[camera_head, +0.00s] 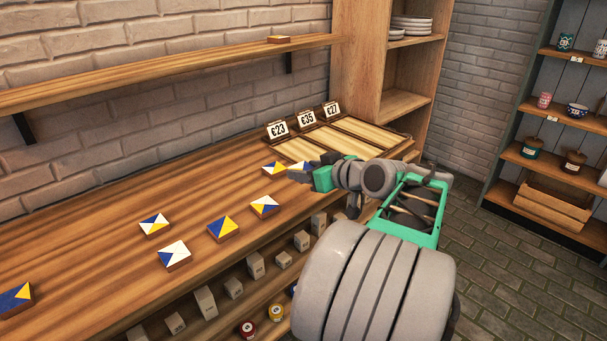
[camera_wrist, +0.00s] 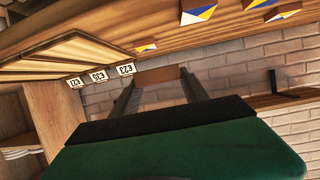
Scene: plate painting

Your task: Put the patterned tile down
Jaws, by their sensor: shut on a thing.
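My gripper (camera_head: 300,173) is at the end of my outstretched arm, over the counter near its front edge. In the wrist view, my gripper (camera_wrist: 158,80) is shut on a tile (camera_wrist: 158,74) whose brown side shows between the two fingers. The held tile's patterned face is mostly hidden. A blue, yellow and white tile (camera_head: 273,168) lies on the counter just left of my gripper, by the tray; it also shows in the wrist view (camera_wrist: 146,48). I cannot tell how high the held tile is above the counter.
A wooden tray (camera_head: 342,139) with three sections and price cards (camera_head: 306,119) stands at the counter's far end. Several patterned tiles (camera_head: 222,228) lie along the counter (camera_head: 80,260). A wall shelf (camera_head: 150,77) holds one tile (camera_head: 284,39). Small boxes (camera_head: 205,302) stand below.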

